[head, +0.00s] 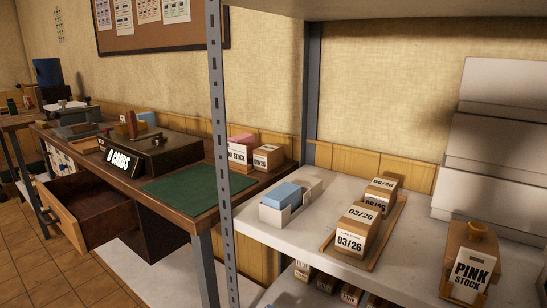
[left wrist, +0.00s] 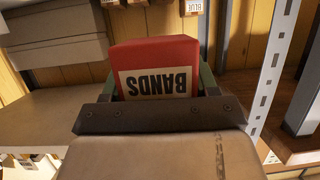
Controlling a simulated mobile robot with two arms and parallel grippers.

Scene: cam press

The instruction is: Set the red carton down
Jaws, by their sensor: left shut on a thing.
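The red carton (left wrist: 155,52) shows in the left wrist view, with a pale label reading BANDS upside down in the picture. My left gripper (left wrist: 157,78) is shut on it, one finger at each side of the carton. The dark crossbar of the gripper hides the carton's lower part in the picture. I cannot tell whether the carton touches any surface. The head view shows neither the red carton nor any gripper. My right gripper is in no view.
In the head view, a white shelf (head: 290,238) bears a wooden tray (head: 392,235) of dated boxes, a blue-and-white box (head: 285,205) and a PINK STOCK box (head: 470,265). A metal upright (head: 222,130) stands before the desk with its green mat (head: 185,187). An open drawer (head: 90,210) juts out.

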